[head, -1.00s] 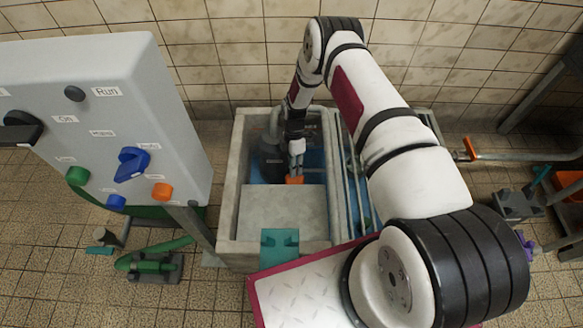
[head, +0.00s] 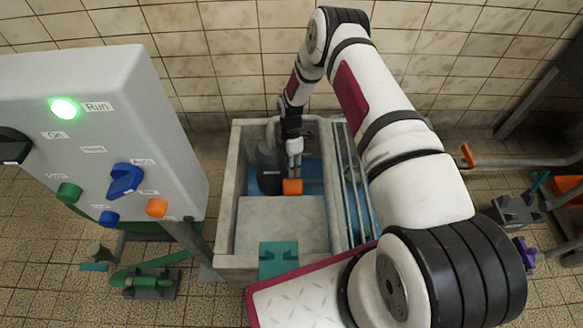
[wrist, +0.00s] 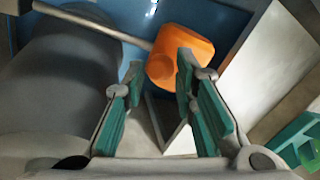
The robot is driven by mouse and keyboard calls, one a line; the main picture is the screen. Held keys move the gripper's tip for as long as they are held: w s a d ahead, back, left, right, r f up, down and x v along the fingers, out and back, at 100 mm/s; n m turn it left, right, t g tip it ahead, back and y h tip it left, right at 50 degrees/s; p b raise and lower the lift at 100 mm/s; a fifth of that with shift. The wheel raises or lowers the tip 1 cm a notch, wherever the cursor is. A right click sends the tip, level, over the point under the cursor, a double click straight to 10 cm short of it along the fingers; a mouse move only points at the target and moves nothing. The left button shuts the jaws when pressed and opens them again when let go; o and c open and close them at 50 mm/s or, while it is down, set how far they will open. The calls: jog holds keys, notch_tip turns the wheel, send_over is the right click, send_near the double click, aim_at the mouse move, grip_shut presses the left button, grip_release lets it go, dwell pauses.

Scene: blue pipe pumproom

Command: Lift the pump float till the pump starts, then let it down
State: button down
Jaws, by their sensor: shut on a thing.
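The orange pump float (head: 292,187) is at the tip of a thin grey rod (wrist: 95,25) inside the sump pit. It also shows in the wrist view (wrist: 188,55), at the far end of the green-padded fingers. My gripper (head: 295,172) reaches down into the pit and is shut on the float; in the wrist view my gripper (wrist: 158,78) has a finger on either side below it. The dark pump body (head: 268,180) stands left of the float. The Run lamp (head: 64,108) on the grey panel glows green.
The pit has a concrete rim (head: 227,195) and a grey cover slab (head: 283,225) over its front part. A teal block (head: 278,258) sits at the front edge. The control panel (head: 150,110) stands close on the left. Pipes run along the pit's right side.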

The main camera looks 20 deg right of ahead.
jog(key=c, duration=1.4)
grip_release()
jog(key=shift+w+d, duration=0.25)
jog(key=shift+w, duration=0.2)
jog(key=shift+w+d, duration=0.2)
jog(key=shift+w, duration=0.25)
jog(key=shift+a, duration=0.15)
jog(key=shift+w+r, duration=0.15)
jog(key=shift+r, duration=0.45)
jog(key=v, duration=0.6)
jog(key=shift+s+r, duration=0.3)
jog(key=shift+r, duration=0.1)
